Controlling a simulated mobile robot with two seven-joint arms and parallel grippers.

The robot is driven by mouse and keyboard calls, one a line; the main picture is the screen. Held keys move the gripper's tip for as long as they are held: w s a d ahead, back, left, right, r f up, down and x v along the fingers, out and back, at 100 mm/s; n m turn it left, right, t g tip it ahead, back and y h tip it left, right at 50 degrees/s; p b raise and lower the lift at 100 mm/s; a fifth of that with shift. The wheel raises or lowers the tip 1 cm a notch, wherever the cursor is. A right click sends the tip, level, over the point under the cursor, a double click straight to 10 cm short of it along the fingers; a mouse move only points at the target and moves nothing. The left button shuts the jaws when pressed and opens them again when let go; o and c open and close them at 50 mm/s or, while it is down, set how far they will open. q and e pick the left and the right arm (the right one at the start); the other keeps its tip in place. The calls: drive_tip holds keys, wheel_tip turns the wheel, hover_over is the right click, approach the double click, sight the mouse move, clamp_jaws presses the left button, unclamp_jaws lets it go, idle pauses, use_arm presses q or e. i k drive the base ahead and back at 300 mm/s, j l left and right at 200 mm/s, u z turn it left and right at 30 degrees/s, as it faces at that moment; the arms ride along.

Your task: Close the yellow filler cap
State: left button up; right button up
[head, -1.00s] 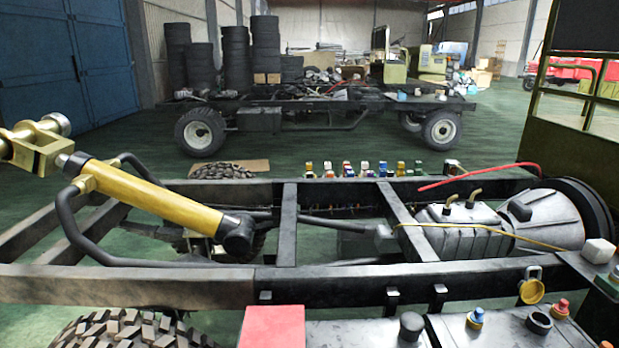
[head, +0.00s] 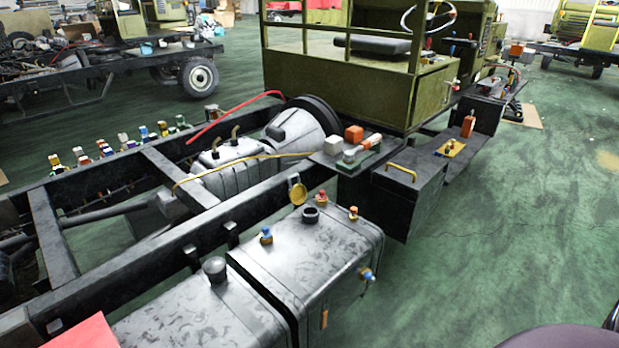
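The yellow filler cap (head: 297,191) stands tilted up in the head view, left of and behind the dark filler neck (head: 310,214). The round opening of the neck is uncovered. Both are at the back edge of the grey metal tank (head: 325,260), beside the black chassis rail. Neither of my grippers is in view.
Small blue (head: 266,236) and red-topped fittings (head: 353,213) stand on the tank near the neck. A second grey tank with a dark cap (head: 214,269) adjoins at left. A black box (head: 408,190) with a yellow handle lies beyond.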

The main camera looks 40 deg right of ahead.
sight(297, 195)
drive_tip(key=z, duration=1)
drive_tip(key=i+l, duration=0.2)
drive_tip(key=l, duration=0.15)
drive_tip(key=i+l+u, duration=0.15)
drive_tip(key=l, duration=0.2)
drive_tip(key=i+l, duration=0.15)
drive_tip(key=l, duration=0.25)
drive_tip(key=i+l+u, duration=0.15)
drive_tip(key=l, duration=0.25)
drive_tip(key=i+l, duration=0.15)
drive_tip(key=l, duration=0.25)
drive_tip(key=i+l+u, duration=0.15)
drive_tip(key=l, duration=0.25)
drive_tip(key=i+l, duration=0.1)
drive_tip(key=l, duration=0.3)
drive_tip(key=i+l+u, duration=0.1)
drive_tip(key=l, duration=0.3)
